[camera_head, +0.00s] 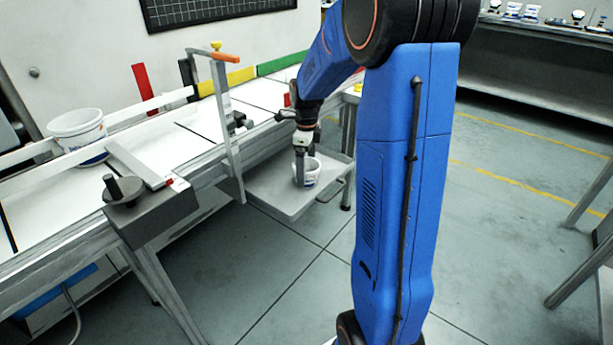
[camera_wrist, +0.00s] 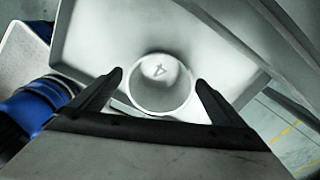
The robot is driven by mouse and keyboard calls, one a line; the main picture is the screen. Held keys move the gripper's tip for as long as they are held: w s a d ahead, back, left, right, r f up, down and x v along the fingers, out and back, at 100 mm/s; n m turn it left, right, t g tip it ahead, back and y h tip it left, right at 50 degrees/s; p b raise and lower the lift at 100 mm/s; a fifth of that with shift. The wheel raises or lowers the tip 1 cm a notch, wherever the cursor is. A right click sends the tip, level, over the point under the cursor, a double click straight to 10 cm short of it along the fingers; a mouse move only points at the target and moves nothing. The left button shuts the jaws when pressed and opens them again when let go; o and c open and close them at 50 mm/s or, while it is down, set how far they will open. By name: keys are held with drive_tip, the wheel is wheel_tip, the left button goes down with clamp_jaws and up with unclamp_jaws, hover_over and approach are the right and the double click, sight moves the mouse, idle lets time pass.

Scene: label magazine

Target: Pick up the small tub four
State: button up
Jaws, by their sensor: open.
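The small tub four (camera_wrist: 160,84) is a white round tub with a "4" on its inside bottom, seen from above in the wrist view. In the head view the tub (camera_head: 313,172) stands upright on a grey tray (camera_head: 262,190) beside the conveyor and has blue print on its side. My gripper (camera_wrist: 160,82) is open, with one dark finger on each side of the tub's rim. Whether the fingers touch the wall cannot be told. In the head view my gripper (camera_head: 300,160) is low over the tray and hides the tub's left part.
A larger white tub (camera_head: 78,135) stands on the conveyor at the left. A metal frame with an orange lever (camera_head: 226,57) rises beside the tray. The tray has raised edges. A grey workbench (camera_head: 540,80) is at the back right, with clear floor before it.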

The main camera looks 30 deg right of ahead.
drive_tip(key=c, duration=1.1)
drive_tip(key=shift+c, duration=0.2)
